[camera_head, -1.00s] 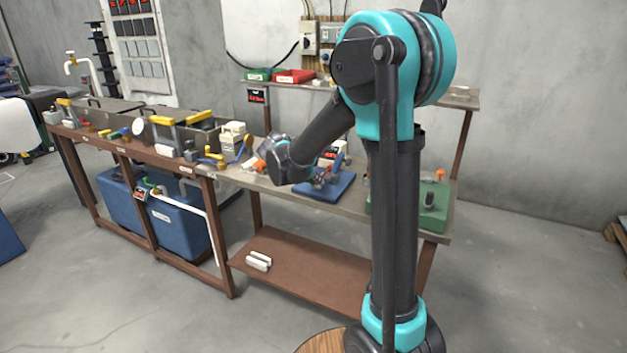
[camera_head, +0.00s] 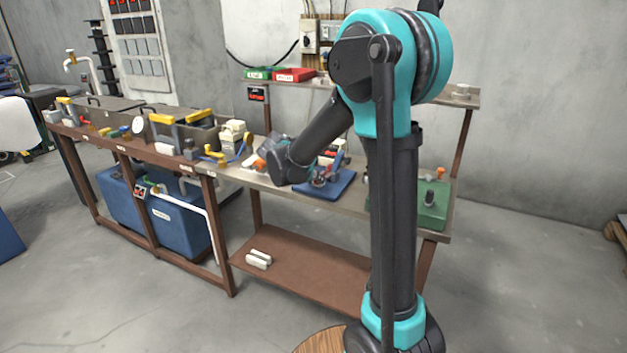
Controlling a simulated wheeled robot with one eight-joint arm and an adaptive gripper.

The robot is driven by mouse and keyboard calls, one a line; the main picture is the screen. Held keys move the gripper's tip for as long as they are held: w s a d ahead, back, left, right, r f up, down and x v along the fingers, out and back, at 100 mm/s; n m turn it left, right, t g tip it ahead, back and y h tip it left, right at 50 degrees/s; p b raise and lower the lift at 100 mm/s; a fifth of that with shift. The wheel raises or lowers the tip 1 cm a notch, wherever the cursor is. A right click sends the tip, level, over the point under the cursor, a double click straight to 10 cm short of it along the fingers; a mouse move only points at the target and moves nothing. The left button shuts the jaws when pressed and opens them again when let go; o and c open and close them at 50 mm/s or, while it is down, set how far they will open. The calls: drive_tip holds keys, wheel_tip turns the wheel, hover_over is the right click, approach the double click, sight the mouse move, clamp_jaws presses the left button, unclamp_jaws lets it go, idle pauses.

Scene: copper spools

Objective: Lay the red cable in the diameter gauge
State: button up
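The end of my arm reaches down over the bench, left of a blue base plate (camera_head: 335,190). A small device with red and blue parts (camera_head: 320,177) stands on this plate, partly behind my wrist; I cannot tell whether it is the diameter gauge. My gripper (camera_head: 270,147) is mostly hidden by my wrist, and its fingers cannot be made out. A small orange-red thing (camera_head: 258,165) shows on the bench just left of my wrist. I cannot make out a red cable, nor whether anything is held.
A long bench (camera_head: 345,207) carries tanks with yellow handles (camera_head: 165,119) on the left. A green block with a dark knob (camera_head: 432,205) stands at the right end. Green (camera_head: 257,74) and red bins (camera_head: 294,75) sit on the shelf above. Two white pieces (camera_head: 258,260) lie on the lower shelf.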

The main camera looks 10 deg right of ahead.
drive_tip(key=shift+o, duration=0.3)
drive_tip(key=v, duration=1.2)
